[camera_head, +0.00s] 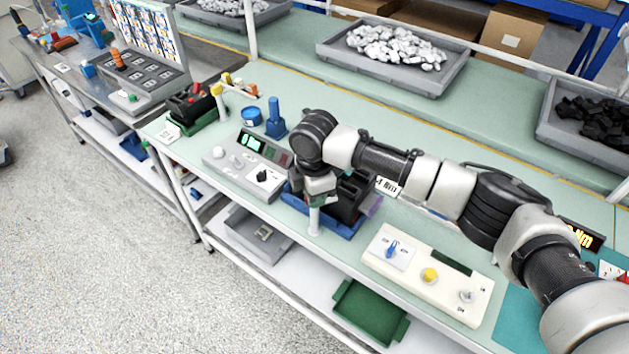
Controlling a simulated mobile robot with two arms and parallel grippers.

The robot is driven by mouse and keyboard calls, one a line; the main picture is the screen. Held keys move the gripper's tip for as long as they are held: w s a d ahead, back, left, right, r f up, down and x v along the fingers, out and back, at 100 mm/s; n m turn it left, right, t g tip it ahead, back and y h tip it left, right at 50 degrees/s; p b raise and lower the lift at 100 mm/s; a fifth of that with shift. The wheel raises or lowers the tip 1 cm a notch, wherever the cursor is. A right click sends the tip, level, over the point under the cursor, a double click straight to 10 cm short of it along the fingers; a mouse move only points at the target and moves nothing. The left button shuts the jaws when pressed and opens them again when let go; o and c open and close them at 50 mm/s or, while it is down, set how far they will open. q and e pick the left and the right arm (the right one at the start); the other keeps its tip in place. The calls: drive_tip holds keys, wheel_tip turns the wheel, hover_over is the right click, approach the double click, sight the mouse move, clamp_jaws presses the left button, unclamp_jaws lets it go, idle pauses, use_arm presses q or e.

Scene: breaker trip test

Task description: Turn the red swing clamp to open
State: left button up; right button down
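My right arm reaches in from the right, and its wrist and gripper (317,203) point down over a blue fixture (347,231) on the bench. The fixture holds a black block (352,198), partly hidden behind my arm. I cannot make out a red swing clamp on this fixture; my wrist covers part of it. The gripper is at the fixture's front left side. Its fingers are too small and overlapped to show whether they are open, shut or touching anything. My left gripper is not in view.
A grey control box (248,163) stands left of the fixture, with a blue post (275,118) behind it. A cream switch panel (428,273) is at the right. A green-based device with red and black parts (192,107) is further left. Grey trays (395,75) line the back.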

drive_tip(key=m+p, duration=0.6)
drive_tip(key=shift+r, duration=0.25)
drive_tip(key=m+p, duration=0.2)
drive_tip(key=m, duration=0.1)
drive_tip(key=shift+p, duration=0.4)
drive_tip(key=shift+f+m+p, duration=0.15)
drive_tip(key=shift+m+p, duration=0.4)
drive_tip(key=shift+m, duration=0.45)
drive_tip(key=shift+w, duration=0.1)
drive_tip(key=c, duration=1.1)
unclamp_jaws()
drive_tip(key=shift+f, duration=0.1)
wheel_tip(320, 180, up, 10)
drive_tip(key=shift+f+b, duration=0.1)
drive_tip(key=shift+b, duration=1.05)
drive_tip(key=shift+r, duration=0.55)
